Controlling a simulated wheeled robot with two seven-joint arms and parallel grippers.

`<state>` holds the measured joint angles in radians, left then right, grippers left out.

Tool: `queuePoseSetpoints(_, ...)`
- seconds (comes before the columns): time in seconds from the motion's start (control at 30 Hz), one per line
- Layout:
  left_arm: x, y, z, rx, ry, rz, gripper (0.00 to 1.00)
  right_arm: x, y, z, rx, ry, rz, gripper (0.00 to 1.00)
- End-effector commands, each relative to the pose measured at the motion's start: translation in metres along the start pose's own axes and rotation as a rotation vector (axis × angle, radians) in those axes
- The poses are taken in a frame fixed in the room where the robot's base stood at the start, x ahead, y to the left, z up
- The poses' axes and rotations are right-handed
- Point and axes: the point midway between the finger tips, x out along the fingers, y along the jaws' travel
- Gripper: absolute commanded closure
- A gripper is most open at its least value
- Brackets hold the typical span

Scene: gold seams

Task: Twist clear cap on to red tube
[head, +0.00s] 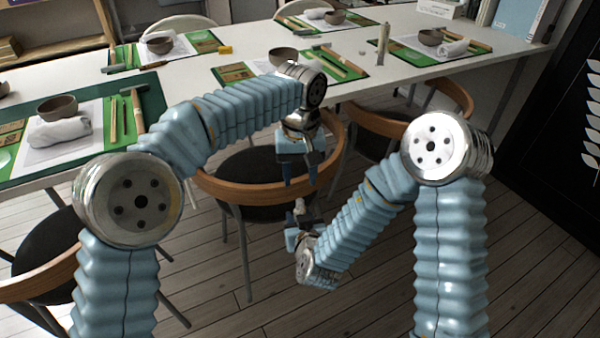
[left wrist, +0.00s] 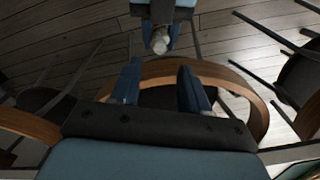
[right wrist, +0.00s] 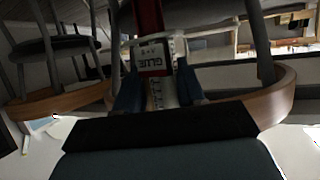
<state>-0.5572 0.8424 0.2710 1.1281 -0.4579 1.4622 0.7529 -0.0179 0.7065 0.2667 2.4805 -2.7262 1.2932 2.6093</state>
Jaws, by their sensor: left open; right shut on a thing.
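My right gripper (head: 304,222) points up and is shut on the red tube. In the right wrist view, the tube (right wrist: 150,20) shows red at the top, with a white lettered label and a silvery lower part between the fingers (right wrist: 160,95). A small pale end (head: 299,207) sticks up from this gripper; it also shows in the left wrist view (left wrist: 160,42). My left gripper (head: 300,178) is open and empty above it, pointing down; its two fingers (left wrist: 161,88) are well apart. I cannot clearly make out the clear cap.
Wooden-backed chairs (head: 225,190) stand right behind the grippers. The white table (head: 350,90) beyond holds green mats, bowls (head: 57,107), cloths and tools. A pale upright bottle (head: 383,45) stands on it. The space between the grippers is free.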

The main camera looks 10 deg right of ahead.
Motion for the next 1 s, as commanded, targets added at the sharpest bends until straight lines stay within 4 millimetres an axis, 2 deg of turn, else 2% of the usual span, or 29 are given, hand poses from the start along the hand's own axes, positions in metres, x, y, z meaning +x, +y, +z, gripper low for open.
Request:
queuePoseSetpoints(0.43,0.005,0.0,0.0,-0.014,0.001,-0.002,0.55,0.0,0.0,0.0,0.0,0.0,0.0,1.0)
queuePoseSetpoints(0.8,0.058,0.0,0.0,-0.012,0.0,-0.002,0.55,0.0,0.0,0.0,0.0,0.0,0.0,1.0)
queuePoseSetpoints(1.0,0.076,0.0,0.0,-0.013,0.0,-0.002,0.55,0.0,0.0,0.0,0.0,0.0,0.0,1.0)
